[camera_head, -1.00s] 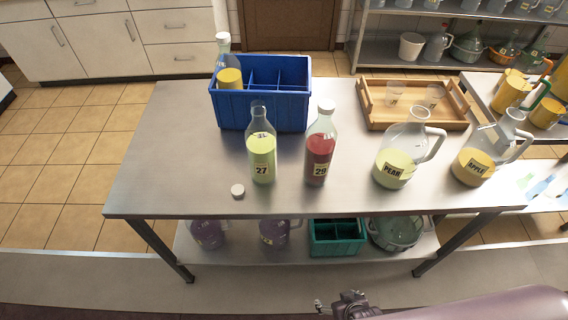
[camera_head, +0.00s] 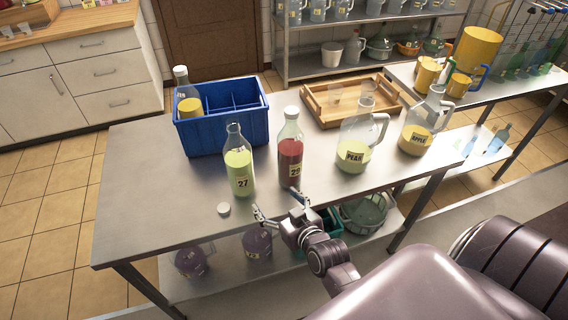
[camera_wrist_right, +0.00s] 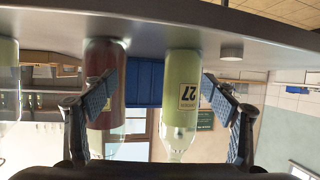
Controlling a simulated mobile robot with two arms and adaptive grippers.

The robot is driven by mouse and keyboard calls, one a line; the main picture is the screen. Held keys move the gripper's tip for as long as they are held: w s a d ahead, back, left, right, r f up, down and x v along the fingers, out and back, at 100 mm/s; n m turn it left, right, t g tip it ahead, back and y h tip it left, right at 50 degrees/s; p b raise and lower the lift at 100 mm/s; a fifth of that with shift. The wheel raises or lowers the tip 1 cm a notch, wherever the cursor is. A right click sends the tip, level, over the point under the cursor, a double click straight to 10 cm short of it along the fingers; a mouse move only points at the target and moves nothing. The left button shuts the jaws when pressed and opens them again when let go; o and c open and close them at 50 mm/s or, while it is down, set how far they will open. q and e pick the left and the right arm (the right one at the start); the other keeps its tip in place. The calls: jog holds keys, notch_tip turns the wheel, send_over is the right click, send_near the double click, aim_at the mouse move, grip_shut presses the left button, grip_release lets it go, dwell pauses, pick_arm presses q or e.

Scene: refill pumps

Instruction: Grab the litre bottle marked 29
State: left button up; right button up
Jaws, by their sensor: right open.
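The bottle marked 29 (camera_head: 290,152) stands upright on the steel table, with red liquid and a white cap. The bottle marked 27 (camera_head: 239,165), with yellow-green liquid and no cap on, stands to its left. My right gripper (camera_head: 280,206) is open and empty at the table's front edge, in front of both bottles. In the right wrist view, which is upside down, the red bottle (camera_wrist_right: 103,60) is partly hidden by the left finger. Bottle 27 (camera_wrist_right: 182,75) shows between the fingers. My left gripper is out of view.
A loose white cap (camera_head: 224,209) lies in front of bottle 27. A blue divided crate (camera_head: 222,132) stands behind. Jugs labelled PEAR (camera_head: 353,152) and APPLE (camera_head: 415,137) stand to the right. A wooden tray (camera_head: 322,113) lies at the back.

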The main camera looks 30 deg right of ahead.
aim_at(294, 167)
jog(key=shift+m+t+h, duration=0.7)
jog(key=shift+t+h, duration=0.1)
jog(key=shift+t, duration=0.1)
jog(key=d, duration=0.1)
jog(key=w+d+r, duration=0.1)
jog(key=w+d, duration=0.1)
jog(key=shift+d+r, duration=0.3)
jog(key=shift+d, duration=0.1)
jog(key=d+r+m+h, duration=0.1)
jog(key=d+r+t+h, duration=0.1)
jog(key=d+h, duration=0.1)
jog(key=shift+d+r+m+t, duration=0.15)
jog(key=shift+d+m+t, duration=0.15)
jog(key=shift+m, duration=0.1)
jog(key=shift+w+d+r+h, duration=0.1)
jog(key=shift+d+h, duration=0.2)
jog(key=shift+h, duration=0.1)
jog(key=shift+w+d, duration=0.2)
jog(key=shift+w, duration=0.05)
jog(key=b+x, duration=0.3)
jog(key=x, duration=0.3)
jog(key=shift+w, duration=0.25)
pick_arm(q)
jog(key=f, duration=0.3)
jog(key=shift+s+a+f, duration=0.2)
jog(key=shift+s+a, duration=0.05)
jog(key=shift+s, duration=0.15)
pick_arm(e)
jog(key=shift+w+d, duration=0.15)
jog(key=shift+w, duration=0.15)
